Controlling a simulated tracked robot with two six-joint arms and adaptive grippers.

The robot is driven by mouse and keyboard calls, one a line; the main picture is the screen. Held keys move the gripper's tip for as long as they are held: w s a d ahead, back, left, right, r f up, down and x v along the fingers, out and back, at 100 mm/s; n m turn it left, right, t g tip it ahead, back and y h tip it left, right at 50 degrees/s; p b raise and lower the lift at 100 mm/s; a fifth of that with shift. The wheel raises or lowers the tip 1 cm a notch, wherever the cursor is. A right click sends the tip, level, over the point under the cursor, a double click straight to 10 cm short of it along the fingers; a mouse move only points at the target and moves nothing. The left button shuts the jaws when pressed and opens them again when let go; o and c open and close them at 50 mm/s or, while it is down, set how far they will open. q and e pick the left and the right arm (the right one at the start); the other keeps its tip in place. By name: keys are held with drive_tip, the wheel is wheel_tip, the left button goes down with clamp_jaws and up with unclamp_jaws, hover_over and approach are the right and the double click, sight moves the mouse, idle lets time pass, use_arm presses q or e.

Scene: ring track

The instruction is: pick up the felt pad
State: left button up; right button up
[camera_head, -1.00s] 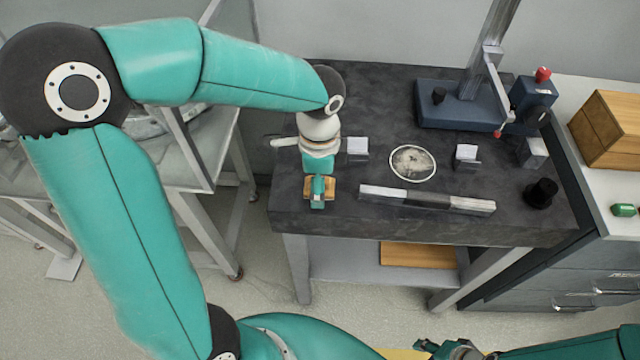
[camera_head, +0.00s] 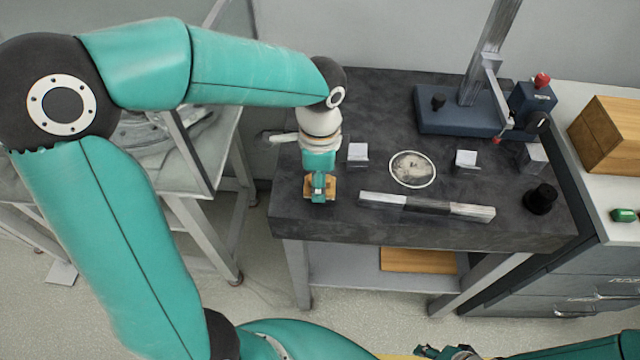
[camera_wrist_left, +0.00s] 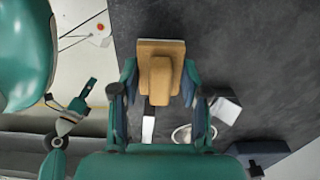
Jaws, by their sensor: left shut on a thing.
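The felt pad (camera_head: 332,187) shows as a small tan block at the front left of the dark bench top. In the left wrist view the pad (camera_wrist_left: 160,50) has a flat tan plate with a raised grip. My left gripper (camera_head: 319,184) is shut on this grip, one finger on each side; it also shows in the left wrist view (camera_wrist_left: 160,85). The pad's underside is hidden, and I cannot tell whether it touches the bench. My right gripper (camera_head: 440,351) is partly in view at the bottom edge, away from the bench; its opening is unclear.
On the bench (camera_head: 300,222) lie a grey bar (camera_head: 427,206), a round pale disc (camera_head: 412,169) and small pale-faced blocks (camera_head: 358,154) (camera_head: 466,160). A blue-based stand (camera_head: 455,108) is behind; a black knob (camera_head: 541,198) stands right. The front left edge is close to the pad.

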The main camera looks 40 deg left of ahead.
use_arm(q)
wheel_tip(320, 180, up, 18)
drive_tip(key=p, duration=0.2)
drive_tip(key=shift+f, duration=0.2)
